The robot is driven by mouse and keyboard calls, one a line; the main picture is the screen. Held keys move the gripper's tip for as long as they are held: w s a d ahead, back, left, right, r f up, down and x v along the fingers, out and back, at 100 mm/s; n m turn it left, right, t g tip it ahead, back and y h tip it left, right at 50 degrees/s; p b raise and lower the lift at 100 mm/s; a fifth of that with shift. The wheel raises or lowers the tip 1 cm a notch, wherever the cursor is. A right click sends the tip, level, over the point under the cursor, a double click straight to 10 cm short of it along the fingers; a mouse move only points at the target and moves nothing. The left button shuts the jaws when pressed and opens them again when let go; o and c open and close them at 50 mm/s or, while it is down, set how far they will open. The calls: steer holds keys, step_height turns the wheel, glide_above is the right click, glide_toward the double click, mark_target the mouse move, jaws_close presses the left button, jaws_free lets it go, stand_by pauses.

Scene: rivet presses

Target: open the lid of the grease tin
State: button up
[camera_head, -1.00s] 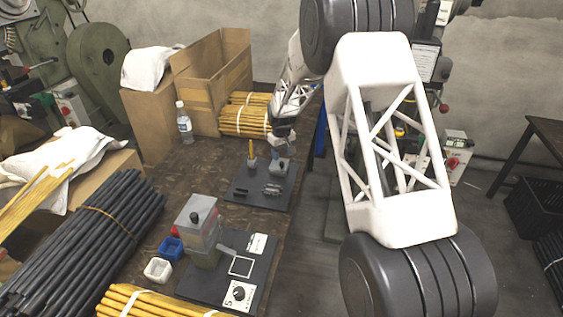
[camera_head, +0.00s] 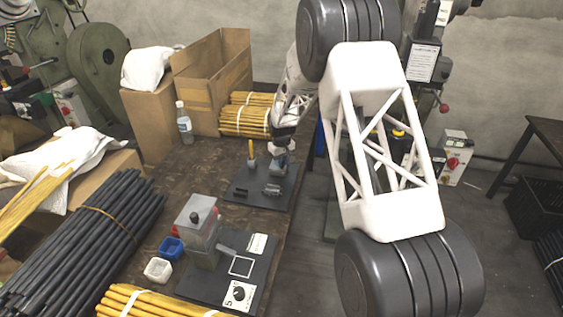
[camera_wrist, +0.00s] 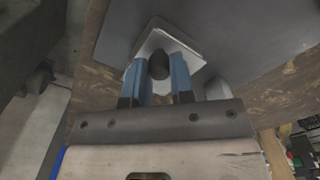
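The grease tin (camera_head: 278,172) is a small grey container at the far end of the dark mat. Its pale square lid (camera_wrist: 188,45) with a black round knob (camera_wrist: 158,65) fills the top middle of the wrist view. My gripper (camera_head: 285,153) is right over the tin, pointing down. In the wrist view its blue fingers (camera_wrist: 160,72) stand on either side of the knob, with no clear gap to it, so it looks shut on the knob. The lid appears to rest on the tin; the tin's inside is hidden.
Beside the tin on the mat (camera_head: 240,196) stand a small holder with a yellow stick (camera_head: 251,152) and small dark parts. Yellow rods (camera_head: 246,114) lie behind.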

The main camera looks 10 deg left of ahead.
jaws_close()
